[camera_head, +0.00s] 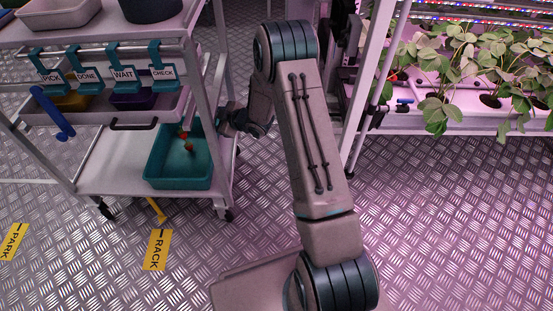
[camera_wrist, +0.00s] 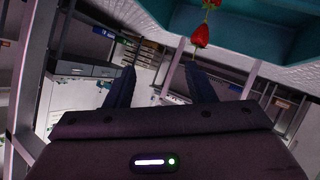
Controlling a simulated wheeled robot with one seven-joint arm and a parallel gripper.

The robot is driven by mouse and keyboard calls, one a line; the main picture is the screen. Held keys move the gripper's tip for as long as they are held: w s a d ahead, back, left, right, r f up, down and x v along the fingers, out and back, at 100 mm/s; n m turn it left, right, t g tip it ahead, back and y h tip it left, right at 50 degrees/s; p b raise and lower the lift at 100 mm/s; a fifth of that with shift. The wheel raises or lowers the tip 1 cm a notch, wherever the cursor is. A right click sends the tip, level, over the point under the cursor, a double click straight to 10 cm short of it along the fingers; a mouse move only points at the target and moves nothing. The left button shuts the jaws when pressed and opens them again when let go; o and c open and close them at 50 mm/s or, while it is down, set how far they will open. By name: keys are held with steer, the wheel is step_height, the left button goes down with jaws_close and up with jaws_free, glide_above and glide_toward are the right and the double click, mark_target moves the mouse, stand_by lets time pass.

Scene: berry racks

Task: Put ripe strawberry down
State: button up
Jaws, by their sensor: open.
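A red strawberry (camera_head: 190,148) shows against the inside of the teal bin (camera_head: 160,181) on the cart's lower shelf. A second red berry (camera_head: 184,134) shows just above it. In the wrist view the nearer strawberry (camera_wrist: 201,36) is just beyond the right fingertip, with a thin stem pointing toward my gripper. The other berry (camera_wrist: 211,4) is cut by the top edge. My gripper (camera_wrist: 161,68) is open with its fingers wide apart and nothing between them. In the head view my gripper (camera_head: 223,124) is at the bin's right side, partly hidden by the cart post.
The cart post (camera_head: 211,110) stands close to my gripper. Above the bin is a shelf (camera_head: 165,108) with hooks labelled PICK, DONE, WAIT and CHECK (camera_head: 163,70). A plant rack (camera_head: 470,120) stands at the right. The metal floor (camera_head: 430,220) is clear there.

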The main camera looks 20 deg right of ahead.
steer(key=s+d+r+m+g+h, duration=0.1)
steer(key=s+d+r+m+h, duration=0.2)
steer(key=s+d+r+h, duration=0.25)
steer(key=s+d+r+m+g+h, duration=0.2)
steer(key=s+d+r+m+h, duration=0.15)
steer(key=s+r, duration=0.4)
steer(key=s+r+m+g, duration=0.3)
steer(key=s, duration=1)
steer(key=s+r+m+g+y, duration=0.1)
steer(key=s+r+m+g, duration=0.2)
steer(key=s, duration=1)
steer(key=shift+s+a+r, duration=0.15)
steer(key=shift+r, duration=0.25)
steer(key=w+d+r+t+p, duration=0.1)
steer(key=w+d+r+p, duration=0.1)
steer(key=r+p, duration=0.55)
steer(key=w+d+r+t+p, duration=0.1)
steer(key=w+d+r+p, duration=0.1)
steer(key=r+p, duration=0.6)
steer(key=w+a+p+v, duration=0.1)
steer(key=p+v, duration=1)
steer(key=v, duration=0.2)
steer(key=w+a+r+p+v, duration=0.1)
steer(key=w+a+p+v, duration=0.1)
steer(key=p+v, duration=0.9)
steer(key=shift+a+r+g, duration=0.25)
steer(key=shift+r+g, duration=0.05)
steer(key=shift+r, duration=0.6)
